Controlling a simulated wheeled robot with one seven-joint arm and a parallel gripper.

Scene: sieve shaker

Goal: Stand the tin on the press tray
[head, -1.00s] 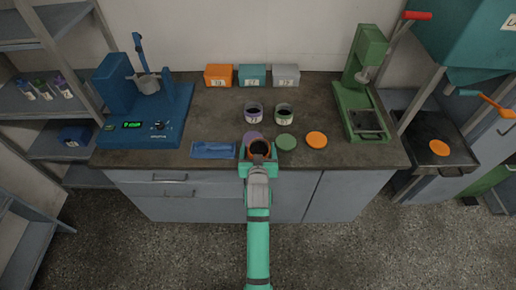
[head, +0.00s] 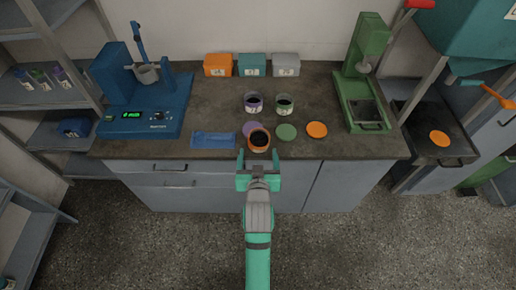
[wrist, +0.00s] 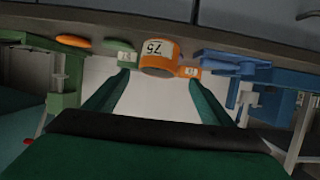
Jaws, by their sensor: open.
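The orange tin (head: 258,139) stands upright and open at the front edge of the bench, with dark contents. It also shows in the wrist view (wrist: 157,55), upside down, with a white numbered label. My gripper (head: 258,160) is open and empty in front of the tin, its two fingers spread and apart from it. In the wrist view the tin shows beyond the gap between the fingertips (wrist: 160,84). The green press (head: 370,45) stands at the right of the bench, with a dark press tray (head: 366,112) at its base. Nothing is on the tray.
A purple-marked tin (head: 252,104) and a green-marked tin (head: 284,104) stand behind. Purple (head: 251,127), green (head: 286,132) and orange (head: 316,129) lids lie nearby. The blue shaker (head: 145,105) and a blue cloth-like item (head: 213,140) are left. Bench space before the press is clear.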

